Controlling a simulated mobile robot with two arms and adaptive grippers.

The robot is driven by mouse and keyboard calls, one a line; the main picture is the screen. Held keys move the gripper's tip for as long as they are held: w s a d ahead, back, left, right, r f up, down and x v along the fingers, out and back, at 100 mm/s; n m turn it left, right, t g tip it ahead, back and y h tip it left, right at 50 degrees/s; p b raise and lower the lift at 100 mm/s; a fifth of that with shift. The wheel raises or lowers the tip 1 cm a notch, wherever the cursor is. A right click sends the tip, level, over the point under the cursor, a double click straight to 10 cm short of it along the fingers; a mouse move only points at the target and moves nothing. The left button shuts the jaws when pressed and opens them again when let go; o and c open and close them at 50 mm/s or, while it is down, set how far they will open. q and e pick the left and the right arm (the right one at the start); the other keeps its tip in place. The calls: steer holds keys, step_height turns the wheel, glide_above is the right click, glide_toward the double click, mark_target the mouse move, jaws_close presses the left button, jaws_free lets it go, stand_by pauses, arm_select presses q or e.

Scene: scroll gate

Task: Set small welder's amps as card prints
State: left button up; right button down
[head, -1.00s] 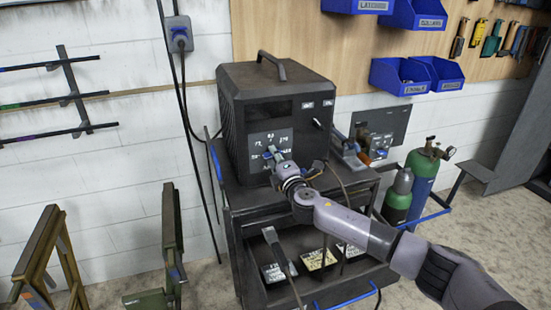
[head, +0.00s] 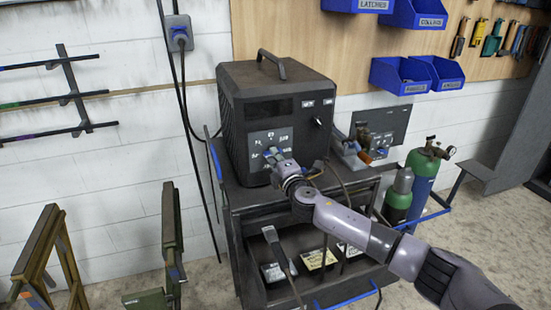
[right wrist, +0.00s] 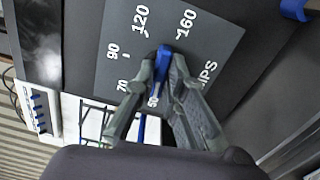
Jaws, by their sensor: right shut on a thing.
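The welder (head: 235,125) is a black box with a top handle, standing on a dark cart. Its grey dial plate (head: 256,140) faces me. In the right wrist view the amps plate (right wrist: 118,45) carries the printed figures 50, 70, 90, 120 and 160. My right gripper (head: 272,155) is at this plate; in the right wrist view its fingers (right wrist: 163,75) are shut on a blue knob (right wrist: 163,62). The fingers partly hide the knob, and I cannot tell exactly which figure it points to. No readable amps card shows. My left gripper is not in view.
The cart (head: 235,205) has a lower shelf with several small labelled boxes or cards (head: 316,260), too small to read. Gas cylinders (head: 421,170) stand to the right, wooden trestles (head: 170,240) to the left. Blue bins (head: 400,75) hang on the wall. A cable runs beside the welder.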

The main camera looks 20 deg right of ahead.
steer(key=shift+f+m+b, duration=0.15)
steer(key=shift+m+b, duration=1.25)
steer(key=shift+m, duration=3.1)
steer(key=c, duration=1.7)
jaws_free()
steer(key=shift+o, duration=0.2)
steer(key=shift+s, duration=0.1)
